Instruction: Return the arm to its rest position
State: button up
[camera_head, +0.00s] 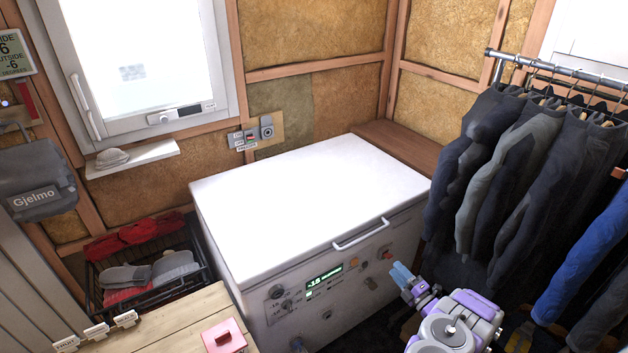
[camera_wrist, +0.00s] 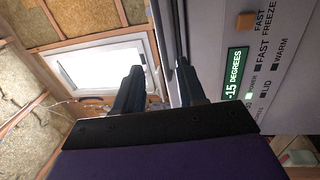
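My gripper (camera_head: 402,274) is at the lower right of the head view, in front of the freezer's front panel, with my purple and grey arm behind it. In the wrist view my gripper (camera_wrist: 160,80) shows two dark fingers standing apart, with nothing between them. The white chest freezer (camera_head: 310,200) has its lid down. Its front panel (camera_wrist: 255,55) fills the right of the wrist view, with a green display (camera_wrist: 236,72) reading -15 degrees. I cannot tell the exact gap between fingers and panel.
Dark clothes (camera_head: 510,160) hang on a rail (camera_head: 560,70) at the right, near my arm. A wooden surface (camera_head: 185,325) with a pink item (camera_head: 224,338) stands at the lower left. A black rack (camera_head: 150,290) holds slippers and red cloth. The freezer handle (camera_head: 362,234) juts out.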

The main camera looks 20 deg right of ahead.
jog(key=w+a+r+m+g+h, duration=0.1)
jog(key=w+r+m+g+h, duration=0.3)
jog(key=w+r, duration=1)
jog(key=a+r+m+g+h, duration=0.2)
jog(key=a+r+m+g, duration=0.2)
jog(key=a+r+m, duration=0.55)
jog(key=s+a+r+m+g, duration=0.1)
jog(key=s+a+r+g, duration=0.25)
jog(key=s+a, duration=0.6)
jog(key=s+a+r+m+g, duration=0.1)
jog(key=s+a+r+g, duration=0.25)
jog(key=s+a, duration=0.55)
jog(key=s+a+r+m+g, duration=0.1)
jog(key=s+a+g, duration=0.1)
jog(key=s, duration=0.8)
jog(key=s+a+r+m+g+y, duration=0.1)
jog(key=s+a, duration=0.4)
jog(key=s, duration=0.6)
jog(key=s+a+r+m+g+y, duration=0.1)
jog(key=s+a+m+g, duration=0.1)
jog(key=s, duration=0.9)
jog(key=shift+s+a+g, duration=0.25)
jog(key=shift+a+g, duration=0.35)
jog(key=shift+a, duration=0.5)
